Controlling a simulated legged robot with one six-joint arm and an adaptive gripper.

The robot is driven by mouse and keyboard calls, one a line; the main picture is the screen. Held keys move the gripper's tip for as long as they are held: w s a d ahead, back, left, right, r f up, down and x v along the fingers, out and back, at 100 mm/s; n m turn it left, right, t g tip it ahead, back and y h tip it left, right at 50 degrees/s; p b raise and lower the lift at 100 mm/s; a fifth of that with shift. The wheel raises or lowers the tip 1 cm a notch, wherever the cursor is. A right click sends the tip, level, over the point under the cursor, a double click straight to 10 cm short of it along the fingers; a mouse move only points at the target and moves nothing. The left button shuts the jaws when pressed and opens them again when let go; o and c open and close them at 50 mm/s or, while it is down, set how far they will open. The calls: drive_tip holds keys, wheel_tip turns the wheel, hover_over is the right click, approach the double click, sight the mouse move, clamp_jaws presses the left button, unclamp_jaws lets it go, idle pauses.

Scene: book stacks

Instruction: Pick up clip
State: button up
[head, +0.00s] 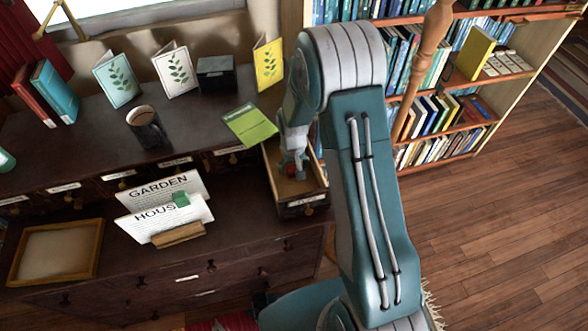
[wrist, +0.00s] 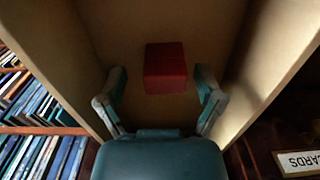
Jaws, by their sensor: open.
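A small red block-like thing (wrist: 165,68), which may be the clip, lies on the floor of the open drawer (wrist: 215,40). In the head view a bit of red (head: 291,170) shows at my gripper (head: 292,172), inside the open drawer (head: 302,199). In the wrist view my gripper (wrist: 160,92) is open, with one finger on each side of the red thing and gaps between. I cannot tell how far the fingertips are above it.
Drawer walls stand close on both sides of my gripper. A green booklet (head: 250,125) lies by the drawer's back left. A dark mug (head: 148,130), cards and a black box (head: 216,74) stand on the upper ledge. A bookcase (head: 450,80) stands to the right.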

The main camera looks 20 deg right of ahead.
drive_tip(key=shift+a+f, duration=0.35)
drive_tip(key=shift+a, duration=0.1)
drive_tip(key=shift+d, duration=0.35)
drive_tip(key=c, duration=0.9)
drive_tip(key=shift+o, duration=0.2)
drive_tip(key=shift+a+r, duration=0.1)
drive_tip(key=shift+a, duration=0.1)
